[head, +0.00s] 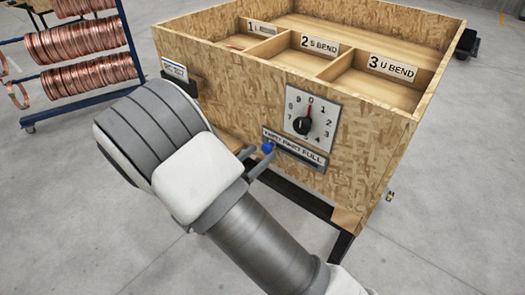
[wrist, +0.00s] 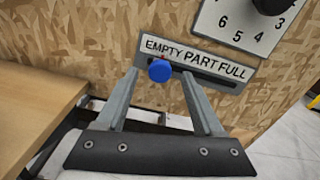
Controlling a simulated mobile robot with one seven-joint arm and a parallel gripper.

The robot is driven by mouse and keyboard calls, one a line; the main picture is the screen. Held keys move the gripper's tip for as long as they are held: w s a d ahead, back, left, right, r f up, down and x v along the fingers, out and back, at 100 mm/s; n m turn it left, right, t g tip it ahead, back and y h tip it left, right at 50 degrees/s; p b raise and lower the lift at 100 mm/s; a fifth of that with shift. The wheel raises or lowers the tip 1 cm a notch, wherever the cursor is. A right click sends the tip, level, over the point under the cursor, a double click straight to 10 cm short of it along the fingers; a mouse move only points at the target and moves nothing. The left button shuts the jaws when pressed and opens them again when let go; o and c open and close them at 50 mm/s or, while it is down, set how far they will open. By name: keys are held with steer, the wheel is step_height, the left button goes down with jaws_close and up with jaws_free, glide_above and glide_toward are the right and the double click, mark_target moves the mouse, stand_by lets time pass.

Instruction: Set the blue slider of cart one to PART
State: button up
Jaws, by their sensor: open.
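The blue slider knob (wrist: 159,70) sits at the left end of a dark slot, below the word EMPTY on the label plate (wrist: 200,60). The plate reads EMPTY, PART, FULL from left to right. In the head view the knob (head: 268,147) shows on the front of the wooden cart (head: 240,115). My gripper (wrist: 160,78) is open, with one finger to the left of the knob and one to the right. Gaps show between the knob and both fingers in the wrist view. Whether the tips reach the panel is unclear.
A numbered dial (head: 307,124) with a black knob sits just above the slider plate. The cart has labelled compartments on top. A wooden ledge (wrist: 35,105) lies left of my gripper. A rack of copper coils (head: 75,45) stands at the back left.

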steer(key=shift+x, duration=1.05)
jaws_close()
stand_by(0.7)
